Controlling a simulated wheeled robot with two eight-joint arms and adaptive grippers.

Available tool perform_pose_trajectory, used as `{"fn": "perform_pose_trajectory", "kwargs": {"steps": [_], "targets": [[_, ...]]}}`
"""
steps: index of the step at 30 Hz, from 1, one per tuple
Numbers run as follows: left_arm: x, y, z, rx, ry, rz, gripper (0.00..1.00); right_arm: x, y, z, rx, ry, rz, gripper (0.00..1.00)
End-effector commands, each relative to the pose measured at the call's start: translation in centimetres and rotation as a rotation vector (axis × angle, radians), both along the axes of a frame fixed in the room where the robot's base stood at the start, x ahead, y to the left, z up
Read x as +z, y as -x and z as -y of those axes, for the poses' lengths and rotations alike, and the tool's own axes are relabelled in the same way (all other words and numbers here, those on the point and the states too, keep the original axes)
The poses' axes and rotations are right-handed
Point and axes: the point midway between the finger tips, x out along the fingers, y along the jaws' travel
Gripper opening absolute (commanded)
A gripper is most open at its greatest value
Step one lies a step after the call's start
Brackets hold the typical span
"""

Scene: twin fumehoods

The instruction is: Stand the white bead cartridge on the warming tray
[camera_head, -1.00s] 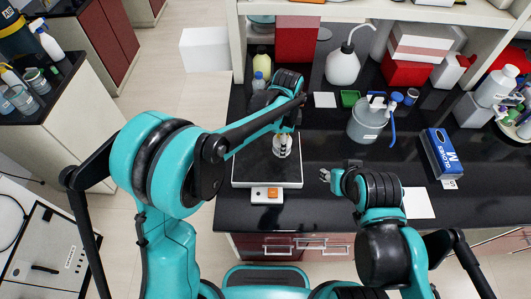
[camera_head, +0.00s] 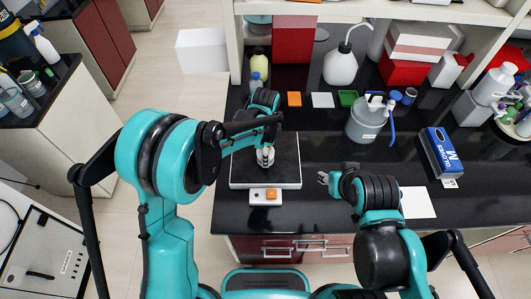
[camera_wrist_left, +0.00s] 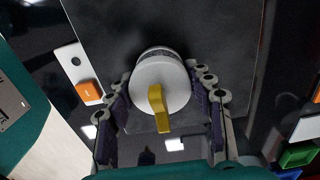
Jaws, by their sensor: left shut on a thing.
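The white bead cartridge (camera_head: 265,158) is a short white cylinder, seen nearly end-on in the left wrist view (camera_wrist_left: 163,76) with a yellow lever on top. My left gripper (camera_head: 265,150) is shut on it, with a finger on either side. The cartridge looks upright over the dark top of the warming tray (camera_head: 287,174), left of its middle. I cannot tell whether its base touches the tray; the base is hidden. The tray top also fills the middle of the left wrist view (camera_wrist_left: 225,35). My right gripper (camera_head: 323,178) looks open and empty, right of the tray.
A switch box with an orange button (camera_head: 271,194) sits at the tray's front edge. Orange (camera_head: 294,99), white and green (camera_head: 347,98) pieces lie behind it. A grey jug (camera_head: 367,120), a wash bottle (camera_head: 341,67) and a glove box (camera_head: 440,154) stand rightward. The counter between is clear.

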Motion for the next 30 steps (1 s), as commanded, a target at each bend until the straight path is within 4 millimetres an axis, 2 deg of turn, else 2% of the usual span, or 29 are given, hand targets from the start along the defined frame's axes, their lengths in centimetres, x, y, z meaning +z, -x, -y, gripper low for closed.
{"fn": "perform_pose_trajectory", "kwargs": {"steps": [1,2,4,13,17,20,30], "targets": [[-0.3,0.0,0.0,0.0,0.0,0.0,0.18,-0.3,0.0,0.0,0.0,0.0,0.0,0.4],[-0.3,0.0,0.0,0.0,0.0,0.0,0.55,-0.3,0.0,0.0,0.0,0.0,0.0,0.4],[-0.2,0.0,0.0,0.0,0.0,0.0,0.73,-0.2,0.0,0.0,0.0,0.0,0.0,0.4],[-0.2,0.0,0.0,0.0,0.0,0.0,0.73,-0.2,0.0,0.0,0.0,0.0,0.0,0.4],[0.6,0.0,0.0,0.0,0.0,0.0,0.73,0.3,0.0,0.0,0.0,0.0,0.0,0.4],[2.2,0.0,0.0,0.0,0.0,0.0,0.73,0.6,0.0,0.0,0.0,0.0,0.0,0.4],[9.6,0.1,0.0,0.0,0.0,0.0,0.73,2.0,0.0,0.0,0.0,0.0,0.0,0.4]]}}
